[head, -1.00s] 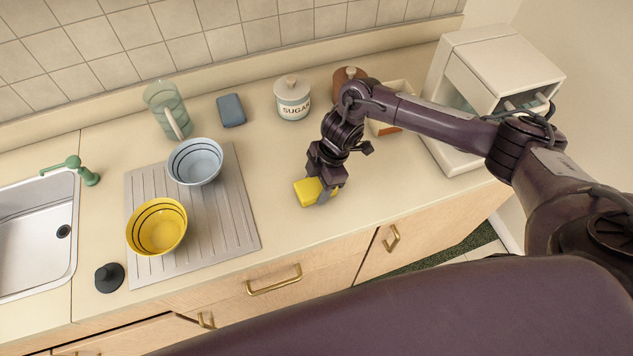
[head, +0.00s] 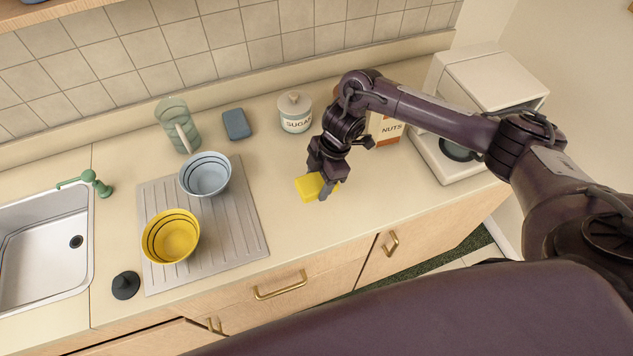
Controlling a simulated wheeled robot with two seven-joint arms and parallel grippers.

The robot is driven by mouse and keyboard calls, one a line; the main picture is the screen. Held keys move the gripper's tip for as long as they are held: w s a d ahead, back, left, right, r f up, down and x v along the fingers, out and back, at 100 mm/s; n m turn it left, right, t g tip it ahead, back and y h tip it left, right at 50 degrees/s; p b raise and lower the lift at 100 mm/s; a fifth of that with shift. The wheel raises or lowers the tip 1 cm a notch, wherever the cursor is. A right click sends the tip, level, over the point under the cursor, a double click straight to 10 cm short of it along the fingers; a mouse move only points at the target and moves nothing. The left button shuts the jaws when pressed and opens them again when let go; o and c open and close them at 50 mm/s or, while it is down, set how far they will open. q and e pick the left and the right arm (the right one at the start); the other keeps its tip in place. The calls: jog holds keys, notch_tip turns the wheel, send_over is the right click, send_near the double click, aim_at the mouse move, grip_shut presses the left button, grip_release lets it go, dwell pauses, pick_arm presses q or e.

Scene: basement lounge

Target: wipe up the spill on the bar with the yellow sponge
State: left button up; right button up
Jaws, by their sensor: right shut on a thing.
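The yellow sponge (head: 309,186) is at the countertop of the bar (head: 262,262), right of the ribbed drain mat. My right gripper (head: 323,190) is shut on the sponge from above. The sponge looks to be on or just above the counter; I cannot tell which. No spill shows on the visible counter; the part under the sponge and behind my gripper is hidden. My left gripper is not in view.
A yellow bowl (head: 171,238) and a pale blue bowl (head: 206,175) stand on the drain mat (head: 228,235). A green pitcher (head: 176,124), blue block (head: 237,124), sugar jar (head: 295,113), nuts box (head: 391,129) and white appliance (head: 485,75) stand behind. A black stopper (head: 125,285) lies near the sink (head: 40,245).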

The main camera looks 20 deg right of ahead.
jog(key=shift+r, duration=0.6)
jog(key=shift+w+r, duration=0.1)
jog(key=shift+r, duration=0.1)
notch_tip(320, 180, up, 9)
jog(key=shift+f, duration=0.2)
jog(key=shift+r, duration=0.45)
